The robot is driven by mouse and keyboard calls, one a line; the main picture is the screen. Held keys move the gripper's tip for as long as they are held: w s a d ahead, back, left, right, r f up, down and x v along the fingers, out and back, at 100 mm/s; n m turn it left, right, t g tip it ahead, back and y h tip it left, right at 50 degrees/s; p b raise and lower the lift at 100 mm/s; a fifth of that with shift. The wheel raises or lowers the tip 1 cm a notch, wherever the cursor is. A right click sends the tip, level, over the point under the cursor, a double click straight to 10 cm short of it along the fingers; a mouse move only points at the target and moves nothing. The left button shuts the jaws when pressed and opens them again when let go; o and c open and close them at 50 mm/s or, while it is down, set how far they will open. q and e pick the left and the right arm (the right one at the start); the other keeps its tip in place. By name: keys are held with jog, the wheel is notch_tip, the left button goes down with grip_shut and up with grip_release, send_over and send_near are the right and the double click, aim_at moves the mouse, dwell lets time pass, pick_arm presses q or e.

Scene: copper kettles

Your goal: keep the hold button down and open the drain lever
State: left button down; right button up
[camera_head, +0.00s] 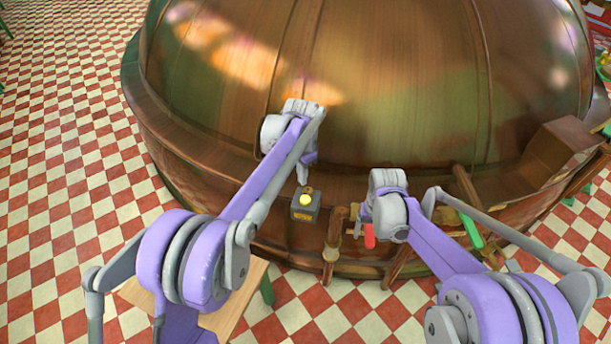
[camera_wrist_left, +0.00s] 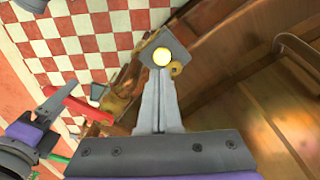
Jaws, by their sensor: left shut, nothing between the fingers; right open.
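The hold button (camera_head: 306,200) is a yellow dome on a small grey box (camera_head: 304,214) at the kettle's front. The button also shows in the left wrist view (camera_wrist_left: 162,56). My left gripper (camera_head: 303,178) is shut and empty. Its fingertips (camera_wrist_left: 162,75) point at the button and appear just short of it; contact is not clear. A red lever handle (camera_head: 369,236), likely the drain lever, hangs by a brass fitting right of the box. It shows in the left wrist view (camera_wrist_left: 76,106). My right gripper (camera_head: 362,218) is open beside this handle, its fingers partly hidden.
The large copper kettle (camera_head: 400,80) fills the back. Copper pipes (camera_head: 333,235) stand between the button box and the red handle. A green handle (camera_head: 470,230) is to the right, near my right arm. A wooden surface (camera_head: 245,295) lies at lower left. The checkered floor (camera_head: 60,150) is open at left.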

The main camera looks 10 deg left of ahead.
aim_at(305, 199)
pick_arm(q)
jog(key=f, duration=0.3)
jog(key=w+f, duration=0.1)
jog(key=f, duration=0.4)
jog(key=shift+w+d+f, duration=0.2)
jog(key=shift+d+f, duration=0.1)
dwell(1.6)
jog(key=shift+f, duration=0.75)
pick_arm(e)
grip_shut()
